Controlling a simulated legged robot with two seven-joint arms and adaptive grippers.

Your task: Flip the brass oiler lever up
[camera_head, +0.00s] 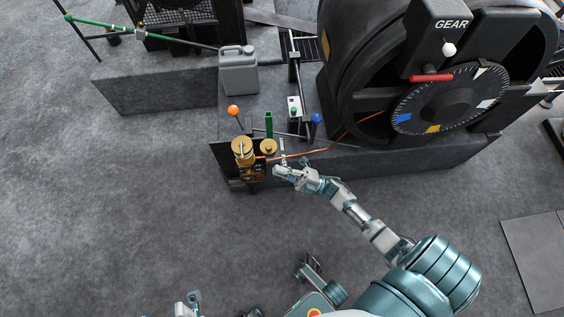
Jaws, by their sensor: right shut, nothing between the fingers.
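The brass oiler (243,151) stands on the front left corner of a dark grey plinth, with a second, smaller brass cap (268,146) beside it. A small pale lever-like piece shows on top of the oiler, but it is too small to tell its angle. My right gripper (279,169) is shut and empty, a little to the right of the oiler and apart from it. My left gripper (190,300) shows only partly at the bottom edge, and its fingers are not clear.
An orange ball knob (233,110), a green upright (269,124) and a blue-topped post (316,119) stand close behind. A grey jerrycan (238,70) is farther back. The large black wheel with the GEAR dial (447,100) fills the right. Open floor lies in front.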

